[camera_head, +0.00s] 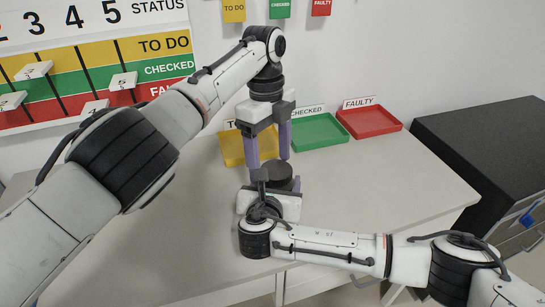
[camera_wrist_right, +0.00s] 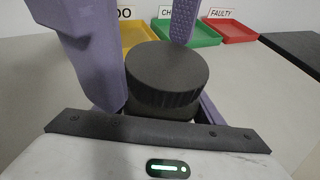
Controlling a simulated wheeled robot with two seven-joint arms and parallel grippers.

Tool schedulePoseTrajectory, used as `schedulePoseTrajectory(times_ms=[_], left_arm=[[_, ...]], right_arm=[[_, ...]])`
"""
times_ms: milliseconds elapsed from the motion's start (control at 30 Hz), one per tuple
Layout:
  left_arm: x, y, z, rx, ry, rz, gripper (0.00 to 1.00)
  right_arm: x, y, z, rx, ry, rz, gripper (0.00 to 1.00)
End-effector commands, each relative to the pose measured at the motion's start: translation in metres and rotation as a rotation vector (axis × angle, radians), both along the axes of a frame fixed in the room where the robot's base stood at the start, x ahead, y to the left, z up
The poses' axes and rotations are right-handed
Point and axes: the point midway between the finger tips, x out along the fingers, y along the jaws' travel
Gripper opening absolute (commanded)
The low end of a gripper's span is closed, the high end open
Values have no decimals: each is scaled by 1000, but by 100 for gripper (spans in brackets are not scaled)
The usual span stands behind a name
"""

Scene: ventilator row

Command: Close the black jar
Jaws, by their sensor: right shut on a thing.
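The black jar (camera_wrist_right: 160,113) stands upright with a round, ridged black lid (camera_wrist_right: 167,68) on top; whether the lid is fully seated I cannot tell. The lid also shows in the head view (camera_head: 276,173). My right gripper (camera_head: 269,190) is shut on the jar's body low down, its fingers mostly hidden by the jar and wrist. My left gripper (camera_head: 269,162) points down from above, its purple fingers apart, one on each side of the lid. In the wrist view one finger is close at the left and the other stands behind the lid, with no clear grip on it.
Yellow (camera_head: 233,150), green (camera_head: 320,132) and red (camera_head: 370,122) trays stand along the back of the pale table (camera_head: 400,185). A status board (camera_head: 100,60) is on the wall at left. A black-topped cabinet (camera_head: 490,135) is at right. The table's right part is clear.

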Motion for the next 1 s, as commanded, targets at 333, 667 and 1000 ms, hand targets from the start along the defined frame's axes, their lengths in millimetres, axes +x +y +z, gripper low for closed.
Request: schedulePoseTrajectory(times_ms=[333, 667, 1000], left_arm=[[0, -2, -3, -2, -1, 1, 74], [0, -4, 4, 16, 1, 181, 77], [1, -8, 24, 96, 15, 913, 77]], right_arm=[[0, 8, 8, 5, -14, 16, 0], [-1, 9, 6, 6, -10, 18, 0], [-1, 7, 3, 3, -6, 15, 0]])
